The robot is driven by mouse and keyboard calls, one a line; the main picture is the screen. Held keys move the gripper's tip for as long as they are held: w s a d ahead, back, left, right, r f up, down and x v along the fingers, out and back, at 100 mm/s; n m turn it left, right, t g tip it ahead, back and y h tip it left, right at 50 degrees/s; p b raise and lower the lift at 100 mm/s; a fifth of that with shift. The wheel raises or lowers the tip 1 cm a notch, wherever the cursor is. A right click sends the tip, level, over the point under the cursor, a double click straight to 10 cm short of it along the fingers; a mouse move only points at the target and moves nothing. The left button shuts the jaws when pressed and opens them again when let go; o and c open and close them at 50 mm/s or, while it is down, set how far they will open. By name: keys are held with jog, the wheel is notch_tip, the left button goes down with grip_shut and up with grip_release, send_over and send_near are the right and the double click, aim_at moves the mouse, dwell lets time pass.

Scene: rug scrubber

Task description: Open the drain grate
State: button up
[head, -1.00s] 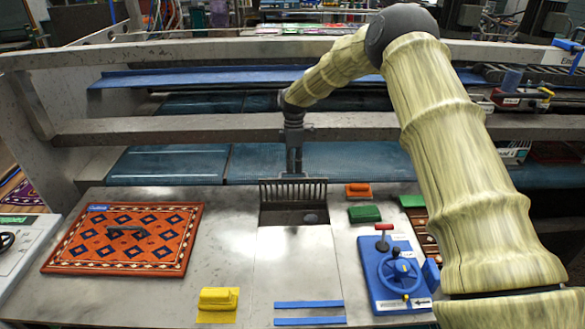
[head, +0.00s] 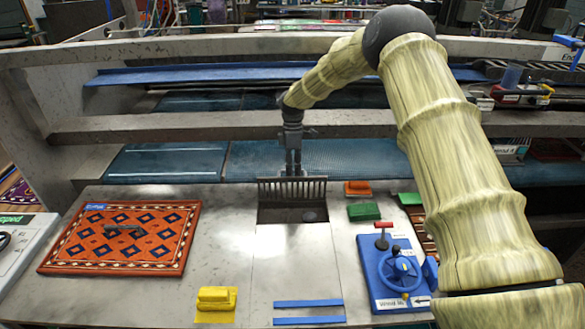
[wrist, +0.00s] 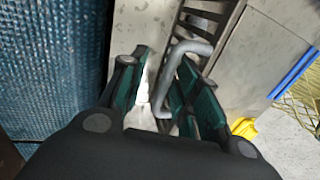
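The drain grate (head: 292,190) is a dark, barred panel standing raised at the back edge of the rectangular drain opening (head: 285,214). The opening shows dark inside, with a round spot at its right. My gripper (head: 293,170) is right behind and above the grate's top edge, pointing down. In the wrist view, the grate's bars (wrist: 205,22) show at the top. A grey bent handle (wrist: 186,50) runs down between my green-padded fingers (wrist: 160,95). The fingers are apart, with a visible gap on the handle's left; the handle lies close to the right finger.
A patterned rug (head: 125,238) lies at left on the metal table. A yellow brush (head: 216,300), green block (head: 364,211), orange block (head: 357,188) and blue valve panel (head: 392,275) surround the opening. Metal rails (head: 200,128) run behind. The table in front of the opening is mostly clear.

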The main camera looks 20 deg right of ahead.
jog(key=v, duration=0.7)
jog(key=shift+w, duration=0.25)
